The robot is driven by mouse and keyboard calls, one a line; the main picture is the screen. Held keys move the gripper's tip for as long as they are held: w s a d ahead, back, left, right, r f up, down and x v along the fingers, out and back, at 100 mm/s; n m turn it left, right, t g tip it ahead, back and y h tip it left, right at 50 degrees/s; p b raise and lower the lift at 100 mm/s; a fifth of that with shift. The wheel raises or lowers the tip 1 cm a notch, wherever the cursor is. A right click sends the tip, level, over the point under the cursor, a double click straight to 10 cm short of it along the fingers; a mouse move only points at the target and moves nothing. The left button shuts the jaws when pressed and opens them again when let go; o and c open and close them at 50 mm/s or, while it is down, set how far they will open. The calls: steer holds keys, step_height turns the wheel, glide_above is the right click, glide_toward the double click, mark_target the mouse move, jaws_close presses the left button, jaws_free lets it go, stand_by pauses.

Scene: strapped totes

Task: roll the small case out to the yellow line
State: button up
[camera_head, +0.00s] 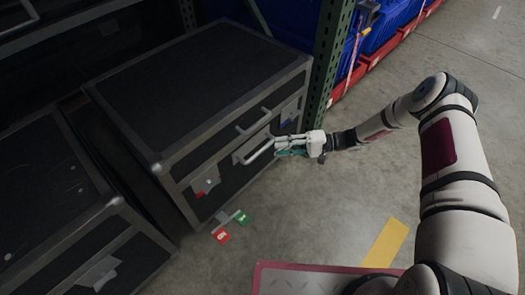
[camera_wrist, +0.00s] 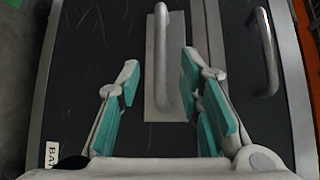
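A black case (camera_head: 205,85) with grey metal edges stands in the middle left of the head view. Its front has two bar handles, an upper one (camera_head: 253,121) and a lower one (camera_head: 258,149). My gripper (camera_head: 279,147) is at the right end of the lower handle. In the wrist view my gripper (camera_wrist: 160,72) is open, with teal pads either side of a handle (camera_wrist: 161,60) on a grey plate; a clear gap shows at each side. The other handle (camera_wrist: 267,50) is to the right. A yellow strip (camera_head: 387,243) lies on the floor.
Another black case (camera_head: 50,190) stands close on the left. Red (camera_head: 221,236) and green (camera_head: 242,217) tags are at the case's lower front. A green rack post (camera_head: 328,60) and blue bins (camera_head: 390,25) stand behind. Grey floor is open right of the case.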

mark_target(262, 149)
steer(key=a, duration=0.4)
steer(key=s+a+f+b, duration=0.1)
steer(key=a, duration=0.2)
steer(key=shift+a, duration=0.1)
steer(key=shift+c, duration=0.3)
jaws_close()
